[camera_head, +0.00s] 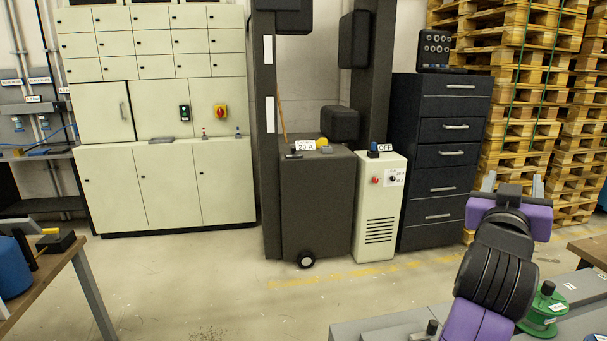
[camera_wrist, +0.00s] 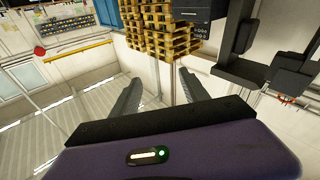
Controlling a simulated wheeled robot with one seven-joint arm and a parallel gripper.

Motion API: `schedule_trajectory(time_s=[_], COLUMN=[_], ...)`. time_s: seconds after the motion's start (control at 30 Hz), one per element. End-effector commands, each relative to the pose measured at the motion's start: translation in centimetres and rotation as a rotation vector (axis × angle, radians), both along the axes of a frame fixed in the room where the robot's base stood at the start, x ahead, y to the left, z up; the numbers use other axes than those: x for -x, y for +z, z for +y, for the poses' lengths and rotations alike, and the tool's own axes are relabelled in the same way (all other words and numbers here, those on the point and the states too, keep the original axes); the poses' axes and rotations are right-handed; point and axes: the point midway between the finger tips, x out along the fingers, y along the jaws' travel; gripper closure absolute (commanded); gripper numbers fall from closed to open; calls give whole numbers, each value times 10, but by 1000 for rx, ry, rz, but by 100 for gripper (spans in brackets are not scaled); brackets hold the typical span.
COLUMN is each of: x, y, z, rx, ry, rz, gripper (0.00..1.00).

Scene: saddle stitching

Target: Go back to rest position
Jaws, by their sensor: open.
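My gripper (camera_head: 513,187) is at the right of the head view, raised at the end of my black and purple arm. Its two grey fingers point up and stand apart, with nothing between them. In the wrist view my gripper (camera_wrist: 158,88) also shows open and empty, its fingers spread over a far view of the room. Neither finger touches anything.
A green round device (camera_head: 543,309) stands on a grey surface at the lower right, close to my arm. A wooden table (camera_head: 45,277) with a blue object is at the left. Cabinets (camera_head: 160,110), a dark drawer unit (camera_head: 443,165) and pallets (camera_head: 530,95) line the back. The middle floor (camera_head: 190,285) is clear.

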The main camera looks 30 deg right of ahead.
Motion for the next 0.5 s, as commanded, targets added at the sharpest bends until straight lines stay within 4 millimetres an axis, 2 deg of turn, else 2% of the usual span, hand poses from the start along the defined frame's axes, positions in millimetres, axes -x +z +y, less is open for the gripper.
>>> schedule_trajectory(time_s=[0.1,0.23,0.37,0.5], x=[-14,-28,-35,-35], y=[15,17,2,-28], z=[33,76,122,170], rx=[170,310,406,457], ry=[110,251,406,578], rz=[-15,-32,-39,-38], gripper=[47,47,47,47])
